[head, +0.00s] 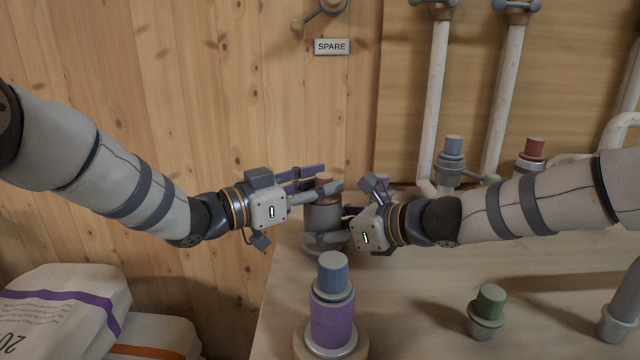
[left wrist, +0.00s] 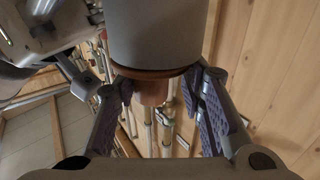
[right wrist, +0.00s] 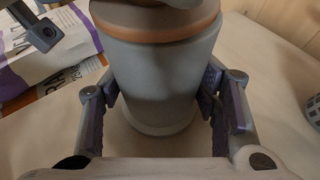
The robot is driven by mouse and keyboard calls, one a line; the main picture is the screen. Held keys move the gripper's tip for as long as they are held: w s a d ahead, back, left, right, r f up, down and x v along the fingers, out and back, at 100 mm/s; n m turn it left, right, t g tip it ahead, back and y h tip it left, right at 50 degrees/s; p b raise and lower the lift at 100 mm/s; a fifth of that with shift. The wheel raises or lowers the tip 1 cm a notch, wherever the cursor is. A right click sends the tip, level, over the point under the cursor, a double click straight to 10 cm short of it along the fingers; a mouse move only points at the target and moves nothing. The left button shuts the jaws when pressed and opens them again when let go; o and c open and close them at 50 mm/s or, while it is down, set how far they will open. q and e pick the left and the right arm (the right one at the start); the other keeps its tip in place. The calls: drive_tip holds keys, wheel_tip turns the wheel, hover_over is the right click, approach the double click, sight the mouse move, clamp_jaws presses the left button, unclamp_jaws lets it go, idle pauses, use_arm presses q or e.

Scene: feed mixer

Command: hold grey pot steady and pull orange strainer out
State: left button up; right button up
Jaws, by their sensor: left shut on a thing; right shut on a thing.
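The grey pot (head: 322,217) stands upright near the table's left back edge. It also fills the middle of the right wrist view (right wrist: 165,85). The orange strainer (head: 324,177) sits at the pot's top; its orange rim (right wrist: 160,34) shows as a band at the mouth. In the left wrist view its brownish knob (left wrist: 152,92) is between the fingers. My left gripper (head: 316,179) is shut on the strainer's knob from the left. My right gripper (head: 342,222) is shut on the pot's body from the right, below the left one. The strainer's lower part is hidden.
A purple post with a blue top (head: 332,310) stands close in front of the pot. A green-topped peg (head: 487,308) is at the right front. White pipes (head: 437,100) rise behind my right arm. Sacks (head: 70,300) lie left of the table. A SPARE sign (head: 331,47) hangs above.

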use_arm(q)
drive_tip(key=shift+s+d, duration=0.1)
drive_tip(key=shift+d, duration=0.1)
drive_tip(key=c, duration=0.3)
drive_tip(key=shift+s+r, duration=0.1)
drive_tip(key=shift+r, duration=1.95)
use_arm(e)
drive_tip(key=shift+f, duration=0.1)
use_arm(q)
drive_tip(key=shift+a+r, duration=0.15)
drive_tip(key=shift+r, duration=1.3)
clamp_jaws()
use_arm(e)
drive_tip(key=o, duration=1.6)
drive_tip(key=shift+c, duration=0.2)
